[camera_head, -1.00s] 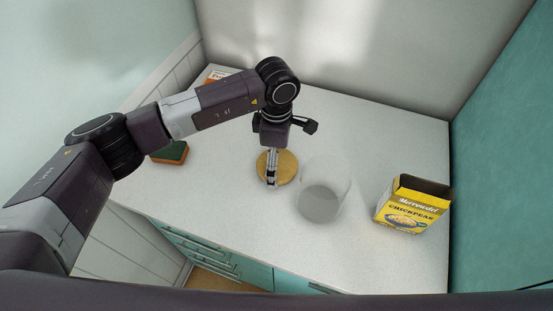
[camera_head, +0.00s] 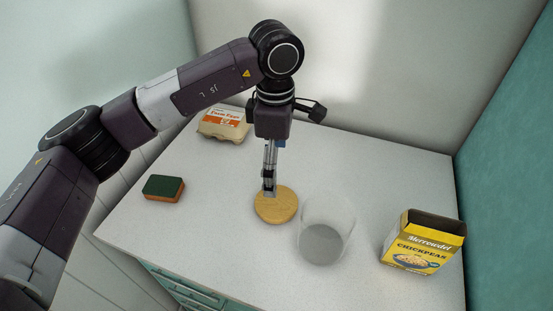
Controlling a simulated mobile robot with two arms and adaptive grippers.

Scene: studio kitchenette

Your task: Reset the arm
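My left arm comes in from the left and bends down over the counter. Its gripper (camera_head: 269,184) points down, with the fingertips above or at the left side of a round wooden disc (camera_head: 283,208). The fingers show nearly edge-on, so I cannot tell whether they are open or shut. Nothing is clearly seen held between them. The disc lies flat on the counter. My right gripper is not in view.
A clear glass container (camera_head: 325,232) stands just right of the disc. A yellow chickpeas box (camera_head: 421,248) stands farther right. A green and orange sponge (camera_head: 164,188) lies at left. An egg carton (camera_head: 223,125) is at the back left. The counter (camera_head: 200,235) front is clear.

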